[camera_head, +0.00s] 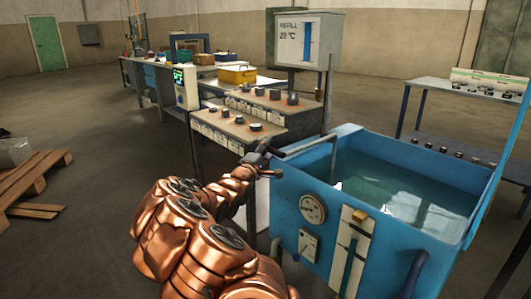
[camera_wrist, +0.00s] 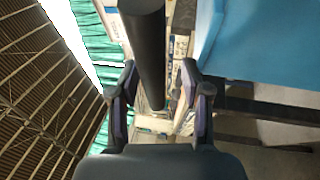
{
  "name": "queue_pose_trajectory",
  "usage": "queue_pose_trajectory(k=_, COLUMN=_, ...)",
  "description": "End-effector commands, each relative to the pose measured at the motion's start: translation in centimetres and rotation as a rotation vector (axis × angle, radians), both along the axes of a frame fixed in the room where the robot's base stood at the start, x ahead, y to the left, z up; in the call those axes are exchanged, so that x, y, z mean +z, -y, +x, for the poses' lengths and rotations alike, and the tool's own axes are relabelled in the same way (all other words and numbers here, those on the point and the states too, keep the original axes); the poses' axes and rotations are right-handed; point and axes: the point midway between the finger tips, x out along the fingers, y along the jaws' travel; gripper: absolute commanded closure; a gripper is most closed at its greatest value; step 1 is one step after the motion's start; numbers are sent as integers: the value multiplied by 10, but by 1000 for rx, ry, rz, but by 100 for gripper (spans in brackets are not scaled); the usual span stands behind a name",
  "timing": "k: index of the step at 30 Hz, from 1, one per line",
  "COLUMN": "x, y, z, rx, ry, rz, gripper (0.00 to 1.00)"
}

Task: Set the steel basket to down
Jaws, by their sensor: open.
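The blue tank (camera_head: 290,215) holds greenish water (camera_head: 400,195); I cannot make out a steel basket clearly in it. A grey bar (camera_head: 310,146) sticks out over the tank's left rim. The tank's blue side (camera_wrist: 265,45) is at the right there.
A control desk (camera_head: 240,125) with knobs stands just behind my gripper. A gauge (camera_head: 313,208) and a pale upright plate (camera_head: 352,240) are on the tank's front. A wooden pallet (camera_head: 35,170) lies at the left; the floor between is clear.

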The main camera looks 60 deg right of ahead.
Motion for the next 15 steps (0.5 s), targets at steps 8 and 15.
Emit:
queue_pose_trajectory(k=8, x=-3, y=-20, z=-1, rx=3, ry=-3, rz=-2, gripper=52)
queue_pose_trajectory(k=15, x=-8, y=-51, z=-5, rx=3, ry=-1, rz=-4, gripper=52)
